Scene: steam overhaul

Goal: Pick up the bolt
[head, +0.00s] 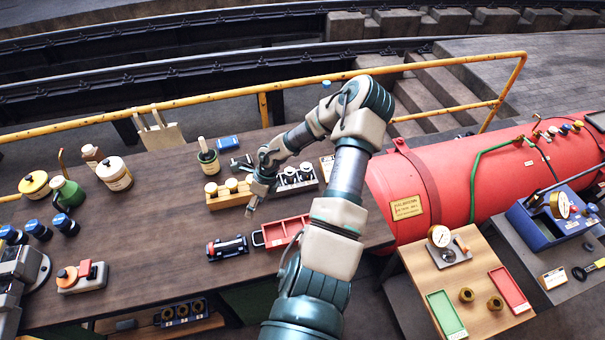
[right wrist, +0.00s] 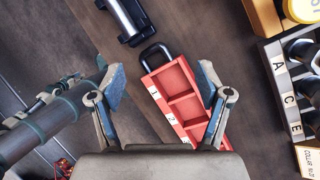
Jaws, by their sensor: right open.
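I cannot make out a bolt for certain in either view. A labelled rack (head: 306,188) holds several dark cylindrical parts with pale tops; in the right wrist view its edge (right wrist: 286,92) carries the letters A, C and E, and the parts are cut off at the right. My right gripper (head: 252,207) is open and above the bench, near the wooden block. In the right wrist view its spread fingers (right wrist: 162,82) have nothing between them, with the red compartment tray (right wrist: 172,78) below. My left gripper is not in view.
A wooden block (head: 229,199) with yellow-topped parts stands beside the rack. A dark cylindrical device (head: 228,248) lies left of the red tray (head: 268,235). Bottles and blue-capped jars stand at the left. A red boiler (head: 450,190) borders the right. The bench's middle (head: 150,225) is clear.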

